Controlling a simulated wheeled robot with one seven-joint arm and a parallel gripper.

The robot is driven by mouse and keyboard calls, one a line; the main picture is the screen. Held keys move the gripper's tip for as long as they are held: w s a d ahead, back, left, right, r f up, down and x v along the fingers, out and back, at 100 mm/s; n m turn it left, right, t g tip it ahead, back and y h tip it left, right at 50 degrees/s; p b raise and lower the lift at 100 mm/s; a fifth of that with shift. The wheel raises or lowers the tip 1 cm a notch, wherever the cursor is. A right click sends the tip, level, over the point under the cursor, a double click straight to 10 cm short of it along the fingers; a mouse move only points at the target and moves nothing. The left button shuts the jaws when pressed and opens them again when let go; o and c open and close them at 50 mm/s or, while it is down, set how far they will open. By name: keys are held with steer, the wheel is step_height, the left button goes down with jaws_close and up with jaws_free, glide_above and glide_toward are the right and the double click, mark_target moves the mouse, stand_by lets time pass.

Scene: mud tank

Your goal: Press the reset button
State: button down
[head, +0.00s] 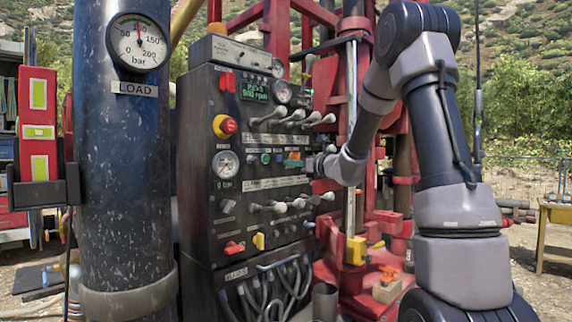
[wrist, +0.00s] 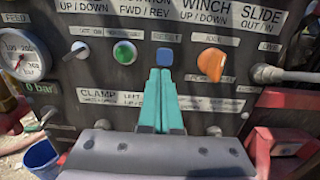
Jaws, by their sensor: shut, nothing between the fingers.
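The reset button is a small blue square (wrist: 165,56) on the dark control panel (wrist: 120,85), under a small label that seems to read RESET. In the head view the blue button (head: 279,158) shows small, beside the fingers. My gripper (wrist: 160,71) is shut and empty, its two teal fingers together. In the wrist view the fingertips appear just below the blue button, pointing at the panel. I cannot tell whether they touch it. In the head view my gripper (head: 286,163) reaches the panel from the right.
A green button (wrist: 125,53) is left of the blue one and an orange knob (wrist: 212,64) right of it. Lever rows (head: 290,118) stick out above and below. A red emergency button (head: 228,126) is at upper left. A blue bucket (wrist: 40,156) stands on the ground.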

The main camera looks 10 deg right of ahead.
steer(key=v, duration=1)
steer(key=shift+d, duration=0.1)
steer(key=s+a+f+n+g, duration=0.1)
steer(key=s+a+n+g, duration=0.35)
steer(key=s+n, duration=0.35)
steer(key=s+a+f+n+g, duration=0.1)
steer(key=s+a+n+g, duration=0.4)
steer(key=s, duration=0.5)
steer(key=s+d+f+n+t+h, duration=0.1)
steer(key=s+d+f+n+h, duration=0.1)
steer(key=s+d+n+h, duration=0.6)
steer(key=s+n, duration=0.4)
